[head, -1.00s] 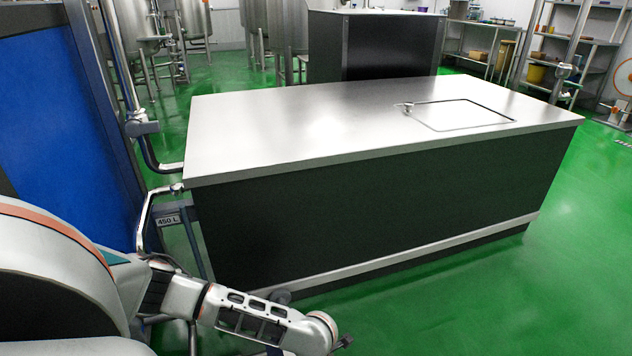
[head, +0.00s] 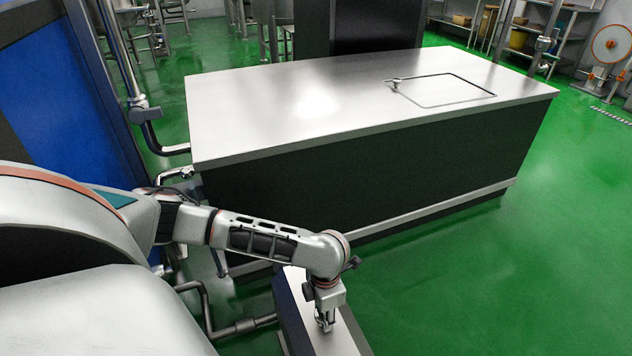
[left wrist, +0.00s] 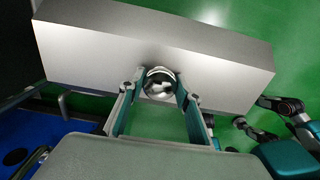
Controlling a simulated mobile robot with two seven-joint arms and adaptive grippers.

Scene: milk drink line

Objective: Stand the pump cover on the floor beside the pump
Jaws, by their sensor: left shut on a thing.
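The pump cover is a long box with a light grey face and dark side (head: 340,342), at the bottom of the head view. In the left wrist view its grey face (left wrist: 90,48) fills the upper part, with a shiny round knob (left wrist: 159,84) at its near side. My left gripper (head: 326,322) points down at the cover. In the left wrist view its two fingers (left wrist: 160,92) are shut on the knob. The cover's lower end is out of the head view, and I cannot tell its clearance from the floor. The pump cannot be clearly made out.
A steel-topped counter (head: 290,110) with dark sides stands beyond the cover. Pipes (head: 245,327) run low to the cover's left. A blue panel (head: 60,100) stands at the left. Green floor (head: 480,280) is clear to the right.

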